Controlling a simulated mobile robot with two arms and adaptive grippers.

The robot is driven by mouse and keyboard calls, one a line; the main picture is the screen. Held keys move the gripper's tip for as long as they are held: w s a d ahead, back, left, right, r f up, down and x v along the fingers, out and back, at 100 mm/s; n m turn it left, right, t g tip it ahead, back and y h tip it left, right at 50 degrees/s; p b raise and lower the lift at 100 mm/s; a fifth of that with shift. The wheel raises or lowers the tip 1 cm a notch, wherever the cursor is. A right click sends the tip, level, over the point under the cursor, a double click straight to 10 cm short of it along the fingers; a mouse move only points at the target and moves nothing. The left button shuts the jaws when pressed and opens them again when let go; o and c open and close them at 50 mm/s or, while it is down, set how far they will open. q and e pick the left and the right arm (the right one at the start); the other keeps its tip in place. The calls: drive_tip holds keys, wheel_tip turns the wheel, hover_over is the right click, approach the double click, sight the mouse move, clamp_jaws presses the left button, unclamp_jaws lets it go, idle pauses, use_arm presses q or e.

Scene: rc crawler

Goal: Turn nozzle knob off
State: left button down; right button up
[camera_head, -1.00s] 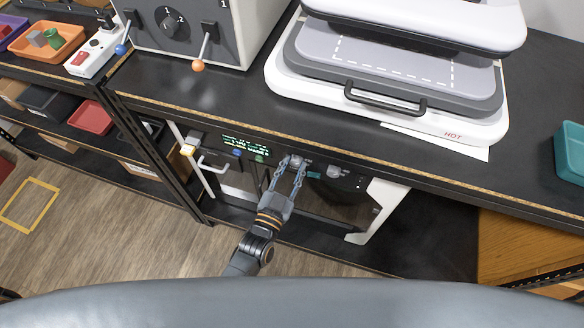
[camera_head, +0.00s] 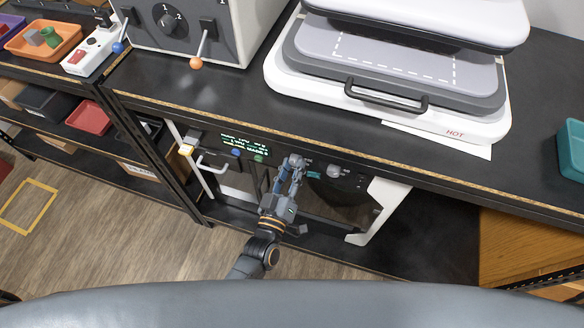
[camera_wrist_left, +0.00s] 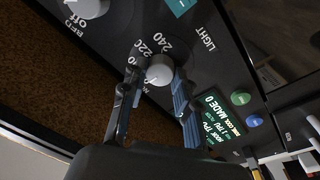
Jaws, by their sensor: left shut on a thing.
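The nozzle knob (camera_wrist_left: 160,70) is a grey-white round knob on the dark front panel of a machine under the counter. Printed numbers, including 220 and 240, stand around it. My left gripper (camera_head: 295,165) reaches up to this knob in the head view. In the left wrist view the two fingers of my left gripper (camera_wrist_left: 156,88) sit on either side of the knob, shut on it. The knob's pointer and its lower scale are partly hidden by the fingers. My right gripper is not in view.
The bed knob (camera_wrist_left: 88,6), marked "off", is beside it on the panel and also shows in the head view (camera_head: 334,171). A lit display (camera_wrist_left: 215,120) with green and blue buttons is on the other side. A counter edge (camera_head: 330,143) overhangs the panel; a heat press (camera_head: 390,75) stands above.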

use_arm(q)
drive_tip(key=shift+n, duration=0.3)
drive_tip(key=c, duration=1)
unclamp_jaws()
drive_tip(key=v, duration=1.2)
drive_tip(key=shift+f, duration=0.1)
